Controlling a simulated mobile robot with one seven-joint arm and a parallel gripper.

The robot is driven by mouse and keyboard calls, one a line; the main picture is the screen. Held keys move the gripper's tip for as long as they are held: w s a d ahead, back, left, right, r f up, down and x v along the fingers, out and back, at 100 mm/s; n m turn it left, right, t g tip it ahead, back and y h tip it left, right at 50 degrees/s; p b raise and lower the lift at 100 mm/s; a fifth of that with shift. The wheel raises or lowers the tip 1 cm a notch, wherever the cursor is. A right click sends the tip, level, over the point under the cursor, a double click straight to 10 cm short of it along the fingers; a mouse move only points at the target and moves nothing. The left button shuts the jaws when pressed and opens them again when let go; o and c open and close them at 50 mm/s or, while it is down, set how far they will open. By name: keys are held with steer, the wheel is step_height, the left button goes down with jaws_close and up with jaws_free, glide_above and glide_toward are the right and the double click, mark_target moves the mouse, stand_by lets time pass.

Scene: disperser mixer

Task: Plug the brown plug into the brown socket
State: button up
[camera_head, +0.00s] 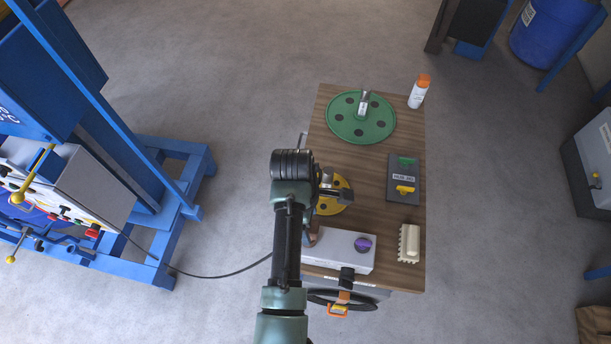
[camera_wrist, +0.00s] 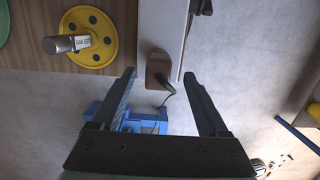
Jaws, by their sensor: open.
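A brown block with a dark cable (camera_wrist: 158,68) sits at the end of the white box (camera_wrist: 163,25) in the wrist view. I cannot tell plug from socket there, nor whether they are joined. A bit of brown (camera_head: 311,238) also shows at the left end of the white box (camera_head: 338,250) in the head view, partly behind my arm. My gripper (camera_wrist: 159,75) is open, its fingertips on either side of the brown block with gaps left and right. It holds nothing. In the head view my arm hides the gripper.
On the wooden table are a yellow disc (camera_head: 333,194) with a metal handle, a green disc (camera_head: 361,118), a dark switch box (camera_head: 403,180), a cream block (camera_head: 409,243) and a spray can (camera_head: 419,91). A dark cable (camera_head: 215,276) runs across the floor from the blue machine (camera_head: 150,190).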

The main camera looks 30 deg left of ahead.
steer(key=r, duration=0.4)
steer(key=a+r+b, duration=0.1)
steer(key=r, duration=0.2)
steer(key=shift+s, duration=0.15)
